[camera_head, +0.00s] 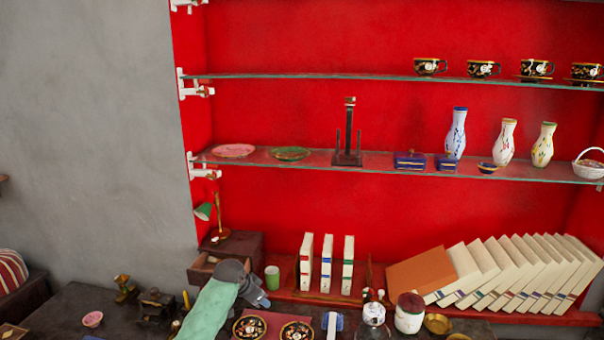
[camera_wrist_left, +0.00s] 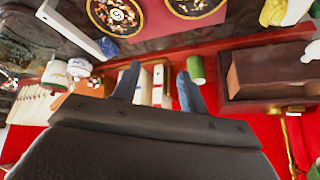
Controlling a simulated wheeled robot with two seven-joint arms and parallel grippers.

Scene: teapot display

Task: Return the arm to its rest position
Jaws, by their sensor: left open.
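My left arm comes in from the lower left in the head view. Its grey left gripper (camera_head: 262,295) hangs over the dark table, in front of the red shelf unit. In the left wrist view the two fingers (camera_wrist_left: 156,85) are spread apart with nothing held between them. White books and part of the red shelf show behind the gap. The green cup (camera_head: 272,278) stands just beyond the gripper; it also shows beside one finger in the wrist view (camera_wrist_left: 196,69). My right gripper is in neither view.
A wooden box with an open drawer (camera_head: 203,262) stands left of the green cup, with a lamp (camera_head: 218,234) on it. Two patterned plates (camera_head: 297,331) lie near the gripper. A white jar (camera_head: 408,318) stands to the right. Upright books (camera_head: 327,264) stand on the low shelf.

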